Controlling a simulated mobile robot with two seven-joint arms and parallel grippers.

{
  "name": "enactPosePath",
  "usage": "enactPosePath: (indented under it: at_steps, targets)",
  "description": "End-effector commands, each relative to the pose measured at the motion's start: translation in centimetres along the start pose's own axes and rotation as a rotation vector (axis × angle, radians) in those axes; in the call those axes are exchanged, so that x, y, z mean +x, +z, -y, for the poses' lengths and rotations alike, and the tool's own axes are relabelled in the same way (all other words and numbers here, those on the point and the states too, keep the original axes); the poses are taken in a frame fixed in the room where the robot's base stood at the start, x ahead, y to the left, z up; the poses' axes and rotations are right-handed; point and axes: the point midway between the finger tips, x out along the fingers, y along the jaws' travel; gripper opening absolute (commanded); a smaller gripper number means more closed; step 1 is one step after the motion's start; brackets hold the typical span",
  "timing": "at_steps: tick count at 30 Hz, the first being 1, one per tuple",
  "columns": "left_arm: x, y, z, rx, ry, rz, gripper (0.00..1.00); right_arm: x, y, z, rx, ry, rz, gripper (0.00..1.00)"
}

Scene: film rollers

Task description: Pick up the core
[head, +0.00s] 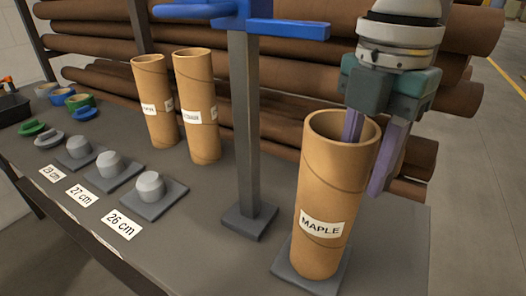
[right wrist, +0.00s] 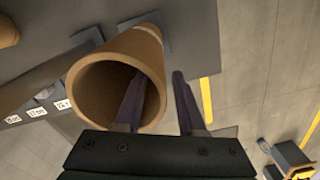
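A brown cardboard core labelled MAPLE (head: 322,200) stands upright on a grey square base (head: 290,268) at the table's right front. My right gripper (head: 367,155) is above it, pointing down. One purple finger goes into the core's open top and the other hangs outside, so they straddle the wall. In the right wrist view, the fingers (right wrist: 159,85) are apart, with the core's rim (right wrist: 75,75) between them; the outer finger shows a gap from the wall. The inner fingertip is partly hidden inside the core. My left gripper is not in view.
Two more labelled cores (head: 155,100) (head: 197,105) stand further back. A grey post with a blue top (head: 240,120) rises between them and the MAPLE core. Grey pegs (head: 150,187) with size cards stand at left. Stacked brown rolls (head: 290,85) lie behind.

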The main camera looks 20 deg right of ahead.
Motion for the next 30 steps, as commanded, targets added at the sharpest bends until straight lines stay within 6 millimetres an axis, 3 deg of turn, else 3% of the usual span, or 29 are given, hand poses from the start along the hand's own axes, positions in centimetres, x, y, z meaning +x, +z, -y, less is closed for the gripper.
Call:
enactPosePath:
  at_steps: [6, 14, 24, 30]
  targets:
    - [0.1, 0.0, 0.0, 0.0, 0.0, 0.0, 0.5, 2.9, 0.1, 0.2, 0.0, -0.001, 0.001, 0.39]
    - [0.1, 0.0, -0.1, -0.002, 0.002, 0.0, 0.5, 3.1, 0.1, 0.2, -0.001, 0.0, 0.002, 0.39]
    - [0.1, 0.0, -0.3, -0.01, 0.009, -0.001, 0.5, 3.1, 0.0, 0.2, -0.001, 0.001, 0.001, 0.01]
    - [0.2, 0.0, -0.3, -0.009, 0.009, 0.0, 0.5, 3.1, 0.0, 0.2, -0.001, 0.001, 0.001, 0.0]
